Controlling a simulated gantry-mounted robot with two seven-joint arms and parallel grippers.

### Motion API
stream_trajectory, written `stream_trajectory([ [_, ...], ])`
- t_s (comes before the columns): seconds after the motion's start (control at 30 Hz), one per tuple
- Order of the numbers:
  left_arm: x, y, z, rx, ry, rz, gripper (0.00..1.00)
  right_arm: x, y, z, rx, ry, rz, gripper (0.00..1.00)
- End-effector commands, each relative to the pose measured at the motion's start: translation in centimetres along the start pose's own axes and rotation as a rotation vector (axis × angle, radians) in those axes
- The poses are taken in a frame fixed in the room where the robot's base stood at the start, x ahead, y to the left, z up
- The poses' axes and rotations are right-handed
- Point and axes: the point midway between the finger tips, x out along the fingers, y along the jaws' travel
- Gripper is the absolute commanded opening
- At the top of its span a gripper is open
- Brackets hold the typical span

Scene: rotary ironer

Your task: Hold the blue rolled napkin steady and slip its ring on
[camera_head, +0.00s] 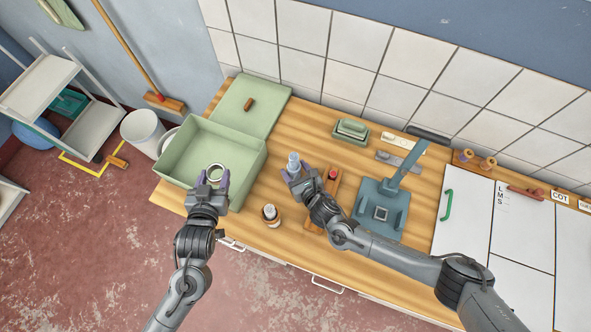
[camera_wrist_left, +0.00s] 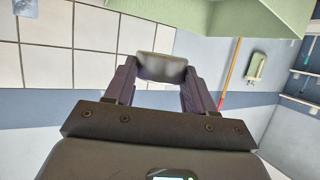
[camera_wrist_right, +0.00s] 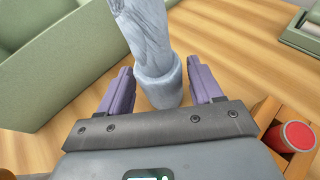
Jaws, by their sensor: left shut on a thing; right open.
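The pale blue rolled napkin (camera_head: 294,161) stands on the wooden table; the right wrist view shows it (camera_wrist_right: 150,35) rising from a thicker grey-blue lower part (camera_wrist_right: 160,83). My right gripper (camera_head: 297,172) is open, its fingers either side of that lower part with gaps showing in the wrist view. My left gripper (camera_head: 213,179) is shut on a pale grey ring (camera_head: 216,169), over the front right of the green bin. The ring also shows between the fingertips in the left wrist view (camera_wrist_left: 161,67). The ring is apart from the napkin, to its left.
The open green bin (camera_head: 175,142) stands at the table's left, with a green lid-like panel (camera_head: 270,97) behind. A small jar (camera_head: 270,213) stands at the front edge. A wooden piece with a red knob (camera_head: 332,174) and a blue press (camera_head: 380,203) stand right of the napkin.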

Motion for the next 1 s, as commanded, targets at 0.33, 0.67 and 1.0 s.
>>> stream_trajectory([
  [0.33, 0.0, 0.0, -0.01, 0.0, 0.0, 0.0, 0.25, -0.02, -0.02, 0.05, 0.0, 0.0, 0.0, 0.65],
  [0.67, 0.0, 0.0, -0.01, 0.0, 0.0, 0.0, 0.25, -0.21, -0.03, 0.53, 0.0, 0.0, -0.001, 0.65],
  [1.0, 0.0, 0.0, -0.01, 0.0, 0.0, 0.0, 0.25, -0.23, -0.02, 0.57, 0.0, 0.0, 0.0, 0.5],
])
